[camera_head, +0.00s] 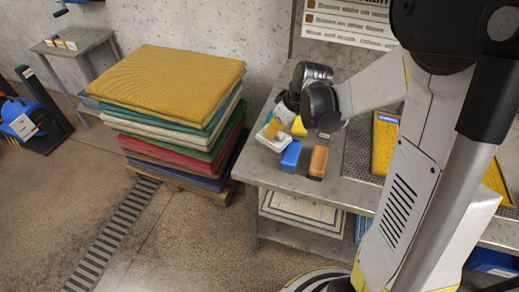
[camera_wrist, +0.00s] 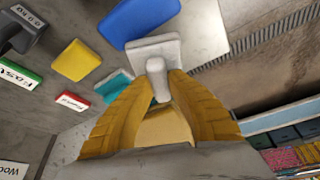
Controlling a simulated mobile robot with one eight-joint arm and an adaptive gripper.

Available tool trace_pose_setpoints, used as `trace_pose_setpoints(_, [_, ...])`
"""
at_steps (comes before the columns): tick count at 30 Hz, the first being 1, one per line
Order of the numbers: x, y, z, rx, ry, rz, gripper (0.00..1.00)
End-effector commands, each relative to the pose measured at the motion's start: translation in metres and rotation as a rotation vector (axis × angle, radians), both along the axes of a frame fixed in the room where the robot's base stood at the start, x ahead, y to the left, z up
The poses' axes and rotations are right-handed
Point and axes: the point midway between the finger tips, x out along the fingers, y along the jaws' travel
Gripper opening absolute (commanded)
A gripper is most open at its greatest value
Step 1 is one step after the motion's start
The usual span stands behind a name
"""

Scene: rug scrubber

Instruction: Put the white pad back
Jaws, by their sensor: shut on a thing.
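The white pad (camera_wrist: 153,48) is a pale flat block with an upright rounded handle. My gripper (camera_wrist: 157,85) has yellow ribbed fingers shut on that handle. In the head view the white pad (camera_head: 270,143) shows at the left end of the bench, partly covered by my gripper (camera_head: 275,127). A blue pad (camera_wrist: 138,18) lies close beside the white pad; it also shows in the head view (camera_head: 291,155). I cannot tell whether the white pad touches the bench.
The wrist view shows a yellow pad (camera_wrist: 76,60), a partly hidden teal piece (camera_wrist: 112,82), and red (camera_wrist: 71,101) and green (camera_wrist: 18,76) labels. An orange-brown block (camera_head: 318,162) sits near the bench's front edge (camera_head: 300,187). Stacked rugs (camera_head: 175,75) stand left of the bench.

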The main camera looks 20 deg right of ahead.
Motion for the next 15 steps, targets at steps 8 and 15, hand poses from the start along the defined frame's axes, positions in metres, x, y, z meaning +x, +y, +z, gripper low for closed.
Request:
trace_pose_setpoints(8, [0.011,0.035,-0.023,-0.001,0.001,0.001,0.00])
trace_pose_setpoints(15, [0.012,0.036,-0.052,0.000,0.000,-0.001,0.00])
